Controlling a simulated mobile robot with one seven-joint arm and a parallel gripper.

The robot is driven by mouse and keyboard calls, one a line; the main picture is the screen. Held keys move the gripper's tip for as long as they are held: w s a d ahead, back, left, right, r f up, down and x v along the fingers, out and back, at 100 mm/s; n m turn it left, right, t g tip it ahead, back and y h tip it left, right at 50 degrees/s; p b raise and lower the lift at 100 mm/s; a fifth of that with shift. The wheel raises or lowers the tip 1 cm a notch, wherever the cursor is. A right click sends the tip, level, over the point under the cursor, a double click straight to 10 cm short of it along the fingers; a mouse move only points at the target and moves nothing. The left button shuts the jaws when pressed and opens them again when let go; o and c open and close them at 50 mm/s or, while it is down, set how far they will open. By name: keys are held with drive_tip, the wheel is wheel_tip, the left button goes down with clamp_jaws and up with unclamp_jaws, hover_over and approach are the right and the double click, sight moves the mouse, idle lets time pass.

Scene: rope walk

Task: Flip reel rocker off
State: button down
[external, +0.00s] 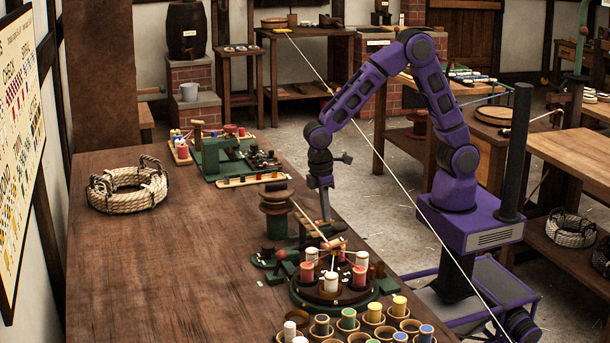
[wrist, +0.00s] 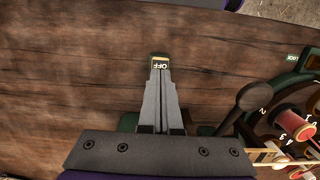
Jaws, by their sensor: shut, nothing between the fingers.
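My gripper (wrist: 161,72) is shut and empty, its fingers together and pointing down at the bench. In the wrist view a small green plate marked OFF (wrist: 160,64), with a brassy edge, shows right at the fingertips. I take it as part of the reel rocker; the fingers cover the rest. I cannot tell whether the tips touch it or which way the rocker is tilted. The rocker is not clear there.
A round turntable with bobbins (external: 331,300) stands in front of the reel, and it also shows in the wrist view (wrist: 297,125) beside a dark knob (wrist: 252,97). The bench (external: 180,255) is bare between. A taut cord (external: 400,175) crosses the external view.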

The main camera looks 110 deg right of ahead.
sight(317, 223)
drive_tip(key=shift+w+f, duration=0.4)
drive_tip(key=shift+f, duration=0.1)
drive_tip(key=shift+r+p, duration=0.55)
wheel_tip(317, 223, up, 14)
drive_tip(key=w+p, duration=0.1)
drive_tip(key=p, duration=0.3)
drive_tip(key=shift+w+f, duration=0.15)
drive_tip(key=shift+w, duration=0.1)
drive_tip(key=shift+w+g, duration=0.55)
drive_tip(key=shift+g, duration=0.15)
drive_tip(key=b+x, duration=0.2)
drive_tip(key=x, duration=1.2)
